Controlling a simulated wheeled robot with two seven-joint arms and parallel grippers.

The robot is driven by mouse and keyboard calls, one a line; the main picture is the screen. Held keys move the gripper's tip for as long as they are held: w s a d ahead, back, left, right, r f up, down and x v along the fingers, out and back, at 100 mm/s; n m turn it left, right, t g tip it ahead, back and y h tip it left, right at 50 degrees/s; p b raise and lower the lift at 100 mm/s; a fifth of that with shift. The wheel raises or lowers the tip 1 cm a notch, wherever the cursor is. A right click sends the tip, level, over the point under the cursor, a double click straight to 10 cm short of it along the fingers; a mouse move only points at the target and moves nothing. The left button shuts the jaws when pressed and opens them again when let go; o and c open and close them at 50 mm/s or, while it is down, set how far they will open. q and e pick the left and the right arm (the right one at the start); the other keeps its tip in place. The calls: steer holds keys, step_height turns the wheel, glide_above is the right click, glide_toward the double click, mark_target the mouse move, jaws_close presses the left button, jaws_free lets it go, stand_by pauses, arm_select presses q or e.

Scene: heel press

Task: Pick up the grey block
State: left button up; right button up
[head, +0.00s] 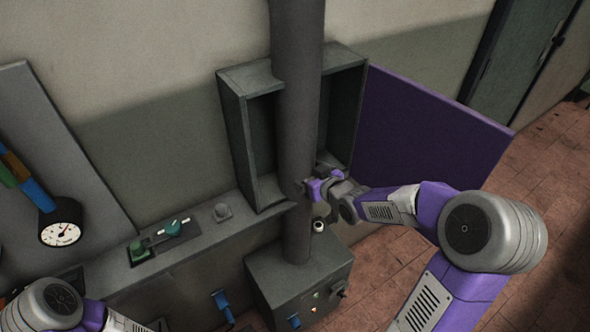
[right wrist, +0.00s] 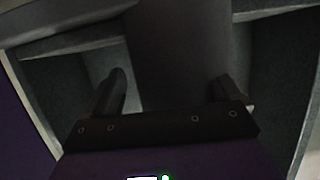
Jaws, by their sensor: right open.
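No other loose grey block is clear in either view. My right gripper (head: 308,188) is at the grey pillar (head: 297,120), in front of the cabinet's lower right part. In the right wrist view its two dark fingers (right wrist: 169,88) are apart, with the pillar (right wrist: 180,50) showing between and beyond them. I see nothing held, and contact with the pillar cannot be told. My left arm shows at the bottom left; its gripper is out of view.
The open cabinet (head: 233,110) has a purple door (head: 430,125) swung out to the right. A box with small lights (head: 275,268) stands at the pillar's foot. The ledge holds a green-handled switch (head: 173,227). A dial (head: 61,233) is at left. Brick floor lies right.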

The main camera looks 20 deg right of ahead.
mark_target(300, 170)
steer(key=b+x, duration=0.1)
steer(key=x, duration=0.3)
steer(key=shift+w+a+f, duration=0.1)
steer(key=shift+a+f, duration=0.15)
steer(key=shift+w, duration=0.5)
